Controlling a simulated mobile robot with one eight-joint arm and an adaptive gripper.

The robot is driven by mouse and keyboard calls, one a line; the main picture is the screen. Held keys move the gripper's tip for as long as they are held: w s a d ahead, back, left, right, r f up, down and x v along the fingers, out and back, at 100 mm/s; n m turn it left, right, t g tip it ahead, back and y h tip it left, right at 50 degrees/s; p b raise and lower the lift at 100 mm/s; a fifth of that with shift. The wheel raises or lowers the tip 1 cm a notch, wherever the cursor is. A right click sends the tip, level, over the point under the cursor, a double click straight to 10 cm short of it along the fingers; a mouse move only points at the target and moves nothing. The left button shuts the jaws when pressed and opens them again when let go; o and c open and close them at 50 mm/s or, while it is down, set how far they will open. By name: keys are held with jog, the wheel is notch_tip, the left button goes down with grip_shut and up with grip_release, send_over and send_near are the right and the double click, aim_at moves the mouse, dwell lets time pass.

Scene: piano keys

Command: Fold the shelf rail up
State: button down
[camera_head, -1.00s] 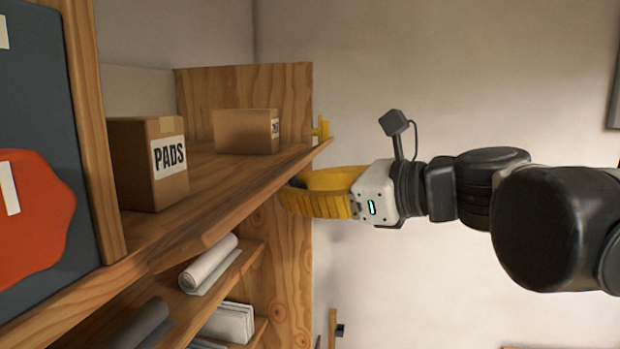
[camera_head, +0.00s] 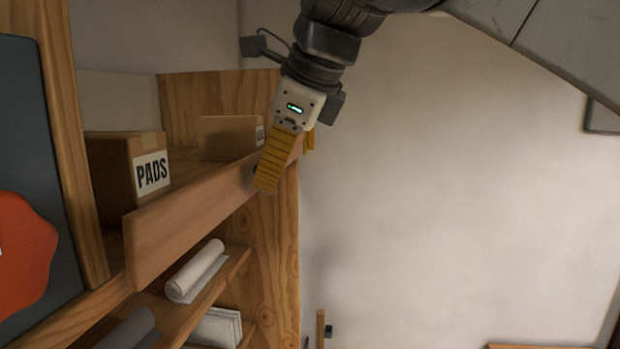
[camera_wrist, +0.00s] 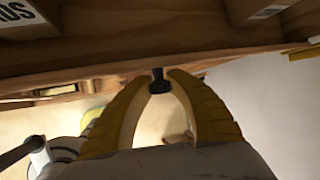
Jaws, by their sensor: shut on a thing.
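The shelf rail (camera_head: 190,220) is a long wooden board along the shelf's front edge. Its broad face is turned outward and it stands up in front of the shelf, covering the lower part of the boxes. In the wrist view the rail (camera_wrist: 70,80) crosses in front of my fingers. My gripper (camera_head: 265,188) points down at the rail's right part, on its outer side. In the wrist view its yellow fingers (camera_wrist: 160,82) close around a small dark knob (camera_wrist: 158,76) at the rail. A yellow catch (camera_head: 309,141) sits at the rail's right end, partly hidden by my gripper.
A box marked PADS (camera_head: 150,175) and another cardboard box (camera_head: 228,137) stand on the shelf behind the rail. Lower shelves hold a white roll (camera_head: 196,270) and a folded stack (camera_head: 218,327). The space right of the shelf is open before a plain wall.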

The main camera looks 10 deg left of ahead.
jog(key=shift+a+r+h, duration=0.3)
jog(key=shift+h, duration=0.6)
jog(key=c, duration=1.2)
grip_release()
jog(key=shift+o, duration=0.2)
jog(key=shift+r, duration=0.1)
jog(key=v, duration=0.7)
jog(key=shift+r, duration=0.15)
jog(key=shift+d, duration=0.1)
